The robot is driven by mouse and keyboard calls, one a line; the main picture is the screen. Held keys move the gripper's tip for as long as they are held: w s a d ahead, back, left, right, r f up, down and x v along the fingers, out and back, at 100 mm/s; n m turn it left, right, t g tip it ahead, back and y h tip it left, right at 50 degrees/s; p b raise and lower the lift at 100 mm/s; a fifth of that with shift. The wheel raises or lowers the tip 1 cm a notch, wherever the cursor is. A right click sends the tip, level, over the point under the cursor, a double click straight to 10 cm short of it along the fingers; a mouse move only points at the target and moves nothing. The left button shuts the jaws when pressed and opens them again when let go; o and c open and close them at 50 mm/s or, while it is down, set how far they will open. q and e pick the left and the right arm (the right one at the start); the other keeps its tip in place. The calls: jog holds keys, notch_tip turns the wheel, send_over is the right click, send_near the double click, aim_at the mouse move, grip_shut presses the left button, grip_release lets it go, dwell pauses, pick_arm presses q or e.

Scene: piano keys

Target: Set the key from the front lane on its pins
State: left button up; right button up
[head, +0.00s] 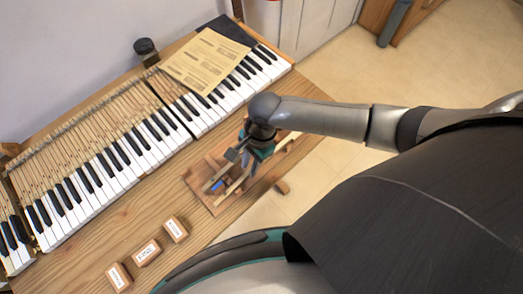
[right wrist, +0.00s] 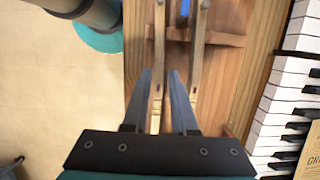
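A wooden rack (head: 203,190) with narrow lanes lies on the table in front of the keyboard. In the right wrist view, a slim wooden key (right wrist: 159,50) lies in the lane nearer the table's front edge. A second wooden strip (right wrist: 197,60) lies beside it, toward the keyboard. My right gripper (head: 238,157) is over the rack. In the right wrist view, its two fingers (right wrist: 159,72) are apart, one on each side of the front key, with no clear contact. I cannot make out the pins. My left gripper is not in view.
The piano keyboard (head: 125,165) runs diagonally behind the rack, with bare wooden key levers behind its left part. A printed sheet (head: 205,62) lies across the right keys. A dark jar (head: 146,47) stands behind. Three labelled blocks (head: 146,252) sit front left. A blue piece (head: 217,186) is at the rack.

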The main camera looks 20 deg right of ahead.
jog(key=shift+x, duration=0.85)
dwell(0.5)
jog(key=shift+d, duration=0.15)
jog(key=shift+c, duration=0.3)
grip_shut()
dwell(1.0)
